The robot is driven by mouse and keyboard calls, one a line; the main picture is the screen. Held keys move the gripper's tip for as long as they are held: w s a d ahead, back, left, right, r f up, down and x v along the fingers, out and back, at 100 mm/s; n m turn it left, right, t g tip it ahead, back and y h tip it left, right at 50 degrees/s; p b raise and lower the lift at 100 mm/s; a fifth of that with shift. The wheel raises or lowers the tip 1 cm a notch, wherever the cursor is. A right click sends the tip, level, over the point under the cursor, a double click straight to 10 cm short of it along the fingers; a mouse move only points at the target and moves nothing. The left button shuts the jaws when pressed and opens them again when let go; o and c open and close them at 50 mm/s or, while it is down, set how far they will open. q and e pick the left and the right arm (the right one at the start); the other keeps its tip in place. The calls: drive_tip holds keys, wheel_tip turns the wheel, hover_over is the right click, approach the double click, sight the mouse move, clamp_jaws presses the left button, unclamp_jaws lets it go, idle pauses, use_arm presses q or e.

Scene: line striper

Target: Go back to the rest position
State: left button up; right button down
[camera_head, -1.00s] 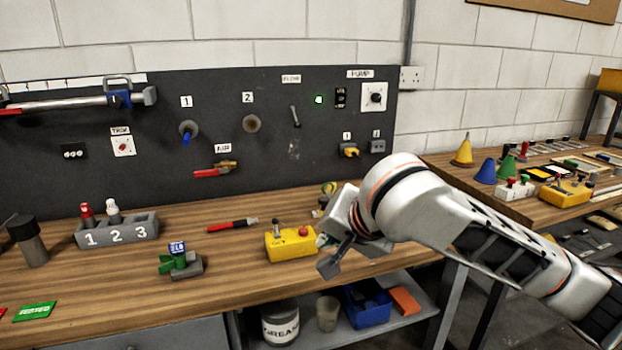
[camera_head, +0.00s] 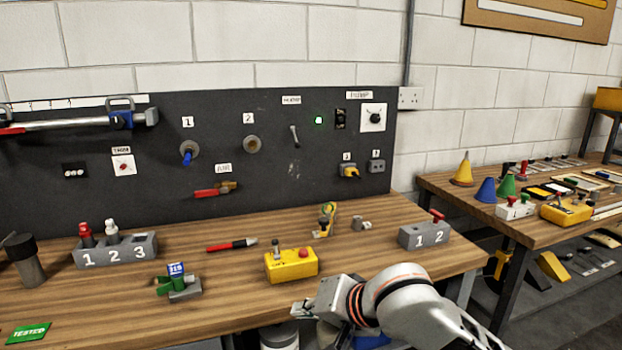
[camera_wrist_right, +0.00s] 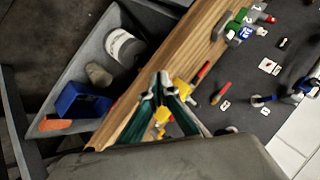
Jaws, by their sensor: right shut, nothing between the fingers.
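My right gripper (camera_head: 303,308) is low at the front edge of the wooden bench (camera_head: 215,285), in front of the yellow control box (camera_head: 291,265) and apart from it. Its fingers are shut with nothing between them. In the right wrist view the closed fingers (camera_wrist_right: 160,82) show over the bench edge, with yellow parts of the control box (camera_wrist_right: 182,90) behind them. My left gripper is not in view.
The dark panel (camera_head: 270,160) is behind.

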drive_tip(key=s+d+f+n+t, duration=0.1)
drive_tip(key=s+d+f, duration=0.25)
drive_tip(key=f, duration=0.45)
drive_tip(key=s+d+f+n+t+h, duration=0.15)
drive_tip(key=d+f, duration=0.25)
drive_tip(key=f, duration=0.4)
drive_tip(key=s+d+f+t, duration=0.1)
drive_tip(key=s+d+f, duration=0.2)
drive_tip(key=f, duration=0.5)
drive_tip(key=s+d+f+n+h+p, duration=0.1)
drive_tip(key=s+d+f, duration=0.3)
drive_tip(key=s, duration=0.4)
drive_tip(key=s+d+f+n+h+p, duration=0.2)
drive_tip(key=s+d+f+n, duration=0.1)
drive_tip(key=s+d, duration=0.4)
drive_tip(key=shift+s+f, duration=0.4)
drive_tip(key=shift+f, duration=0.1)
